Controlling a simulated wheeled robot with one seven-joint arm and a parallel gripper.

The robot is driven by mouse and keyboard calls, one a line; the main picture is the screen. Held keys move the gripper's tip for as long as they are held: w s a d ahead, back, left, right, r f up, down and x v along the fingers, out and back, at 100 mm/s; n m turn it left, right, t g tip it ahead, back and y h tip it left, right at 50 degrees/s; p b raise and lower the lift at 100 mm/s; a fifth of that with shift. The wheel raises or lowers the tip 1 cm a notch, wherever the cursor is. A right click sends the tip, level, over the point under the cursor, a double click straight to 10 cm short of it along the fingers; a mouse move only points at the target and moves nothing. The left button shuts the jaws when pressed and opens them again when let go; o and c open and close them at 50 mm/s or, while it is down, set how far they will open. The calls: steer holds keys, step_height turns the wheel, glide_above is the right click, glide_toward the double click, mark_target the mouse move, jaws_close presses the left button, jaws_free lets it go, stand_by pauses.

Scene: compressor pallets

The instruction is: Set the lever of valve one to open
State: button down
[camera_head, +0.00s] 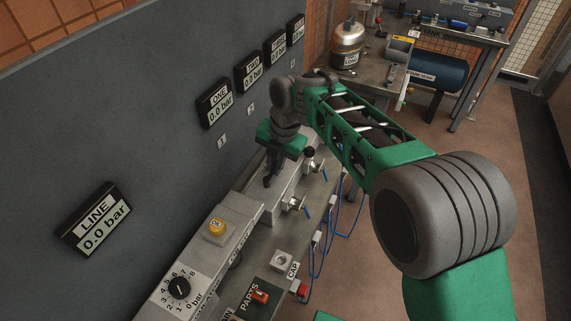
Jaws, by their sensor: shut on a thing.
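My gripper (269,179) points down at the grey raised box (252,193) along the wall. Its dark fingers are shut on a small part there, which looks to be a valve lever. The fingers and wrist hide most of it, so its angle cannot be told. The gauge marked ONE (214,103) hangs on the grey wall and reads 0.0 bar. A small plate marked 1 (222,142) is below it, up and left of my gripper. Two silver valve fittings (293,203) and (313,164) stand to the right of my gripper.
The LINE gauge (93,219) reads 0.0 bar. A yellow button (217,227) and a black dial (178,288) are on the near bench. Blue hoses (318,260) hang at its right edge. A silver tank (347,45) stands at the back; open floor lies right.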

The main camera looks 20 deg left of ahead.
steer(key=shift+w+d+f, duration=0.1)
steer(key=shift+w, duration=0.15)
steer(key=c, duration=1.5)
jaws_free()
steer(key=shift+w, duration=0.25)
steer(key=shift+s, duration=0.15)
step_height(320, 180, up, 8)
steer(key=d, duration=0.1)
steer(key=shift+d+f, duration=0.15)
steer(key=shift+d, duration=0.05)
